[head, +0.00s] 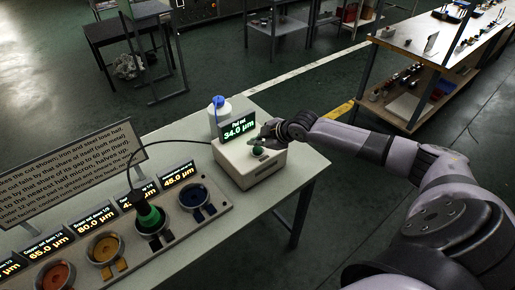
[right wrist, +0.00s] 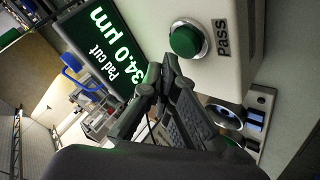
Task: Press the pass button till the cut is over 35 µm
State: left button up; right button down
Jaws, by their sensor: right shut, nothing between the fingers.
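The white box (head: 235,172) stands on the table and carries the green pass button (head: 258,152). The right wrist view shows the green button (right wrist: 186,40) next to the word "Pass". The display (head: 238,130) above the box reads "Pad cut 34.0 µm", also legible on the display in the right wrist view (right wrist: 105,65). My right gripper (head: 266,140) is shut and empty, just above and beside the button. In the right wrist view its fingertips (right wrist: 168,72) lie beside the button, with the green cap uncovered; I cannot tell the exact gap. My left gripper is out of view.
A panel (head: 120,240) with round coloured pads and lit µm readouts lies left of the box. A black cable arches from a green-topped tool (head: 149,214) there. A white bottle with a blue cap (head: 219,106) stands behind the box. A text sign (head: 70,170) stands at left.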

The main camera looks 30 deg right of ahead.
aim_at(257, 151)
jog(key=shift+r+p, duration=2.35)
jog(key=shift+r, duration=0.25)
jog(key=shift+f, duration=0.1)
